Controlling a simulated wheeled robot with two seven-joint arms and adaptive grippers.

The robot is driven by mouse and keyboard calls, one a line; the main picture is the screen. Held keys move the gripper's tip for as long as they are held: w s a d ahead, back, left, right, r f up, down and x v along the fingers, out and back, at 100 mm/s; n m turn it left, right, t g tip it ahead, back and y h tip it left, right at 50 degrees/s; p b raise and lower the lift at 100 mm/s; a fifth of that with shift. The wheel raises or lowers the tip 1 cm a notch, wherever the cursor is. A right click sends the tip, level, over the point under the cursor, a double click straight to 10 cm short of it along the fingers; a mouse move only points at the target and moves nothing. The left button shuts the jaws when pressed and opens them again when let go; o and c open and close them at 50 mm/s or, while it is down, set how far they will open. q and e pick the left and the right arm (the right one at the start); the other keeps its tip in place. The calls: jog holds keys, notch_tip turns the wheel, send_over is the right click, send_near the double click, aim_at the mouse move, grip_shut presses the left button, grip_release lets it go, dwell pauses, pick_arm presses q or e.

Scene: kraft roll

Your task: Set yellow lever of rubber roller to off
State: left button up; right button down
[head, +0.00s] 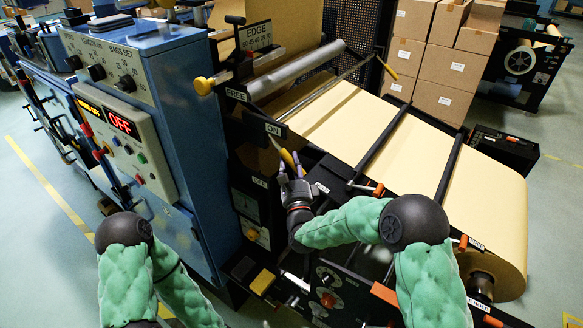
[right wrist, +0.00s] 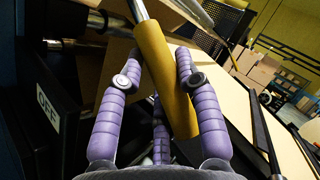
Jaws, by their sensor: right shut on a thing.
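The yellow lever (head: 287,157) of the rubber roller is a yellow grip on a metal rod. It sits just below the ON label (head: 273,129), with the OFF label (head: 259,182) lower and to the left. In the right wrist view the grip (right wrist: 165,75) slants between the purple fingers of my right gripper (right wrist: 160,78). That gripper, also in the head view (head: 290,168), is shut on the lever. The OFF label shows at the left of the wrist view (right wrist: 47,108). My left arm is low on the left; its gripper is out of sight.
A blue cabinet with a control panel (head: 125,145) stands on the left, its red display reading OFF. A large kraft roll (head: 497,235) and its paper web lie to the right. Black bars (head: 385,140) cross the web. Stacked boxes (head: 440,70) stand behind.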

dwell(0.3)
jog(key=c, duration=0.8)
grip_release()
jog(key=shift+c, duration=0.2)
jog(key=v, duration=1.2)
jog(key=shift+d, duration=0.1)
